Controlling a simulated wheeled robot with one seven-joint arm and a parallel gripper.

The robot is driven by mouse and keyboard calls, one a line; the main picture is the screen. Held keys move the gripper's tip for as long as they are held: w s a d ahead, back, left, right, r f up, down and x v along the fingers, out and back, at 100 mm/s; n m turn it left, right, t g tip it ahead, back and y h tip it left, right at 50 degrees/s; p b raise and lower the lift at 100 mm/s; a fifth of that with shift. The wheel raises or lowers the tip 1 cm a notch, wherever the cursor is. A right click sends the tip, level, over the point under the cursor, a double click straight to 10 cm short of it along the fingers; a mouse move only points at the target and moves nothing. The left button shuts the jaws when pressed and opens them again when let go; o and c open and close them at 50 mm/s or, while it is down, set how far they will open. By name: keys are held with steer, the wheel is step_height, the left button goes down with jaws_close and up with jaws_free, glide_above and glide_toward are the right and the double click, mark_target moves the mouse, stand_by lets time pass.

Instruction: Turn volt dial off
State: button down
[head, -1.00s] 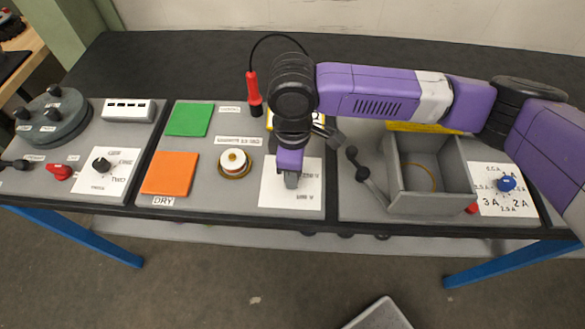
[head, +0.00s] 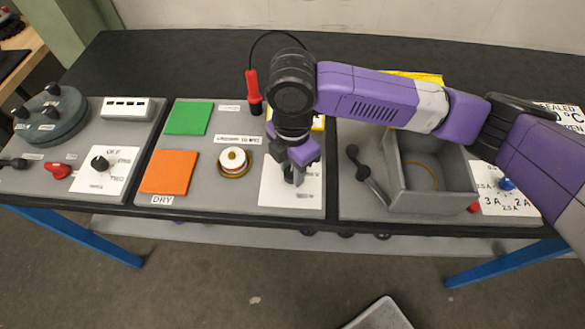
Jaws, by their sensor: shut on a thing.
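The volt dial's white plate (head: 273,196) is on the middle panel, with small V markings at its right side. My gripper (head: 293,180) points down over this plate, shut on the volt dial. The dial's knob is mostly hidden by the fingers, and I cannot read which mark it points to. The upper part of the plate is hidden behind my gripper.
A red probe (head: 253,93) with a black cable stands behind. Left of my gripper are a round brass-and-white button (head: 234,161), an orange square (head: 169,172) and a green square (head: 188,118). A black lever (head: 366,173) and an open grey box (head: 432,203) are right.

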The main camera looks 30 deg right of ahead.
steer(key=shift+n, duration=0.4)
steer(key=c, duration=1)
jaws_free()
steer(key=shift+c, duration=0.2)
steer(key=shift+r, duration=3.9)
